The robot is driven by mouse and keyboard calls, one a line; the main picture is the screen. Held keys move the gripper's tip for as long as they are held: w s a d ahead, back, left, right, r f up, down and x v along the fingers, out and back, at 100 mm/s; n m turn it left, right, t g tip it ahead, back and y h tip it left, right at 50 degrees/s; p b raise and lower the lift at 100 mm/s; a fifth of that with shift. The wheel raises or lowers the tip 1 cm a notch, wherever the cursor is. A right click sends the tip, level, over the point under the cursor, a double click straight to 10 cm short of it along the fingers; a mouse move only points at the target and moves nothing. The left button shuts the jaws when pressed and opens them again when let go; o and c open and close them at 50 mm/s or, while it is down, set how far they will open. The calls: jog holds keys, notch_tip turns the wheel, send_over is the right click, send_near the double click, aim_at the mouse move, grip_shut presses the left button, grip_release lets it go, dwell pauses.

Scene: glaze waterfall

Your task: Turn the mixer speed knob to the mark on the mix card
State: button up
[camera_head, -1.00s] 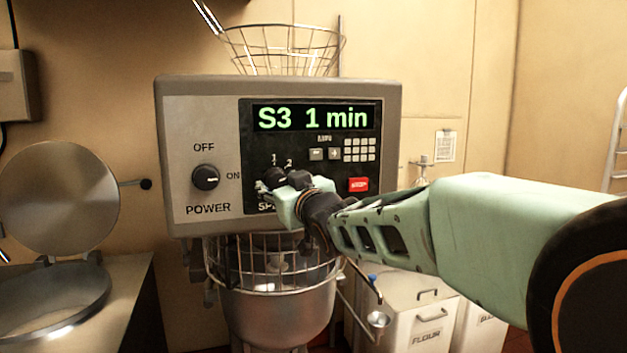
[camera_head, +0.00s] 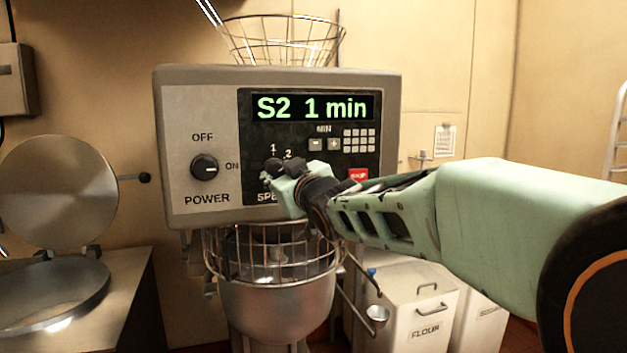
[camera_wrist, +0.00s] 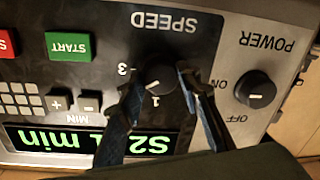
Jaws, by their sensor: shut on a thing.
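The black speed knob (camera_wrist: 159,72) is on the mixer's dark panel, in the upside-down wrist view. My gripper (camera_wrist: 160,82) is shut on it, one finger on each side. The knob's white line slants towards the finger between the 1 and 3 marks; that finger hides the 2 mark. In the head view my gripper (camera_head: 281,173) covers most of the knob. The mixer display (camera_head: 313,107) reads "S2 1 min". A small white card (camera_head: 445,140) hangs on the back wall; its writing is too small to read.
The power knob (camera_head: 204,168) is left of my gripper. The red stop button (camera_head: 358,174) is close above my wrist, partly covered. The mixer's wire guard (camera_head: 272,252) and steel bowl (camera_head: 278,305) are below. A flour bin (camera_head: 415,300) stands at the lower right.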

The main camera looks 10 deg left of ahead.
jog(key=n+b, duration=0.1)
jog(key=n, duration=0.2)
jog(key=shift+r, duration=0.1)
jog(key=o, duration=1.2)
